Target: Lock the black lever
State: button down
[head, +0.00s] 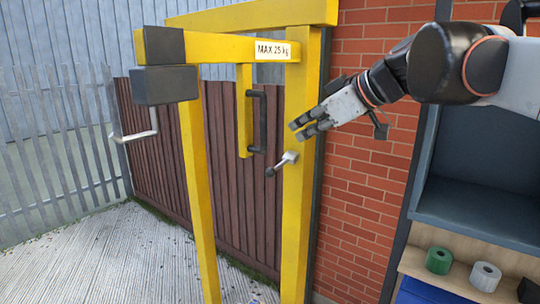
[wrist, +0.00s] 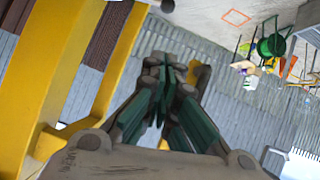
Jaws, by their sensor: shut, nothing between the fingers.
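A small lever with a black tip (head: 270,172) and a silver body (head: 287,159) is mounted on the right yellow post. It points down and to the left. My gripper (head: 298,130) is just above the lever, in front of the post, and appears apart from it. The fingers are shut and empty. In the wrist view my gripper (wrist: 165,70) also shows with its fingers together. A dark round end (wrist: 167,5) at the top edge of that view may be the lever's tip, but I cannot tell.
A yellow beam (head: 222,47) marked "MAX 25 kg" carries a black block (head: 165,85). A black pull handle (head: 258,122) is on a yellow plate below the beam. A brick wall (head: 360,175) and shelf (head: 480,210) with tape rolls stand at right. Paving (head: 110,260) is clear at left.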

aim_at(280, 164)
jog(key=shift+f, duration=0.1)
jog(key=d+f+p+x, duration=0.1)
jog(key=f+p+x, duration=0.1)
jog(key=x, duration=1)
jog(key=shift+f+p, duration=0.3)
jog(key=shift+p, duration=0.2)
jog(key=shift+s+f, duration=0.1)
jog(key=shift+s, duration=0.05)
jog(key=shift+s+a+f+b, duration=0.1)
jog(key=shift+f+b, duration=0.15)
jog(key=shift+b, duration=0.15)
